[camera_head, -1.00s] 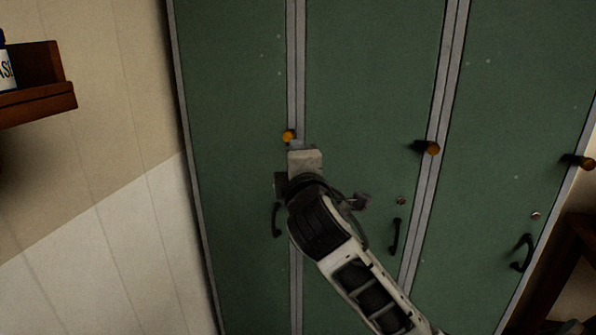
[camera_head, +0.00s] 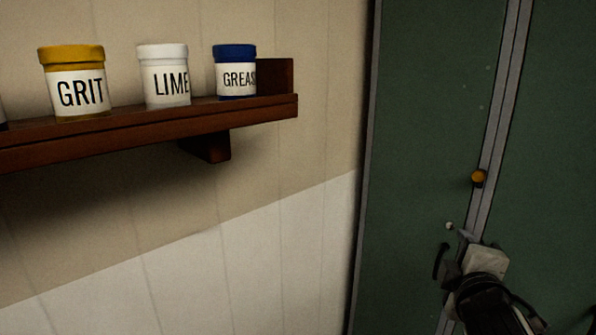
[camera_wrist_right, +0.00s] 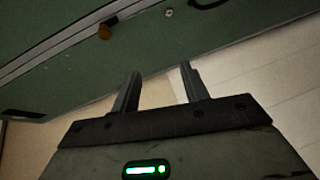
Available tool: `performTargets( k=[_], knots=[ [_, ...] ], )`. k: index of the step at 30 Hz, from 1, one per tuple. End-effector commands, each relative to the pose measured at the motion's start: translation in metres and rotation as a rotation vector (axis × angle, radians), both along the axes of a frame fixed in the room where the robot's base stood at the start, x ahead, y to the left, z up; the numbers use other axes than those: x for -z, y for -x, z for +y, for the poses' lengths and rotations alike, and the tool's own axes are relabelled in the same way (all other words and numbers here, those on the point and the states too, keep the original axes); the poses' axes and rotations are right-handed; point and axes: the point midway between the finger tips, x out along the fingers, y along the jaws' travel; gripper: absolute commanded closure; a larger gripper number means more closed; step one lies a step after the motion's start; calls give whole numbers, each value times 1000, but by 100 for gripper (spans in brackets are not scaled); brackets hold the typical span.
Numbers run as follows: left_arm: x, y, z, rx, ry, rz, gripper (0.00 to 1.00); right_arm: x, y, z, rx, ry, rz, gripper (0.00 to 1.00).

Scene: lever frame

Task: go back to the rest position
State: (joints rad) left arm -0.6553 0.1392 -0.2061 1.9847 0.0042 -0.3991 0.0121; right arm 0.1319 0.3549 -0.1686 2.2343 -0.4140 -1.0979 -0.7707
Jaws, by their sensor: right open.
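My right gripper (camera_head: 458,232) is at the lower right of the head view, in front of the green locker doors and below an orange-brown knob (camera_head: 478,177). In the right wrist view its two fingers (camera_wrist_right: 158,90) stand apart with nothing between them. The knob also shows in the wrist view (camera_wrist_right: 104,32), ahead of the fingers and apart from them. My left gripper is not in view.
Green lockers (camera_head: 425,120) with a black handle (camera_head: 440,261) fill the right side. A brown wall shelf (camera_head: 150,130) at the left holds jars marked GRIT (camera_head: 78,90), LIME (camera_head: 165,85) and GREAS (camera_head: 236,75). The wall below the shelf is bare.

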Motion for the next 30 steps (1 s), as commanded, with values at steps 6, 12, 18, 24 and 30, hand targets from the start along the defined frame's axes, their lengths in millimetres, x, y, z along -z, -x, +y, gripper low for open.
performTargets(
  k=[6,12,18,24,30],
  knots=[
    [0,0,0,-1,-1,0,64,158,43,60,-121,-479,178,55],
    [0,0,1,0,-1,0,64,263,125,108,-65,-970,305,55],
    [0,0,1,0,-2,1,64,310,189,133,53,-1285,356,55],
    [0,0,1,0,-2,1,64,318,204,138,90,-1365,359,55],
    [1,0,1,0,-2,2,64,318,204,138,88,-1361,359,55]
  ],
)
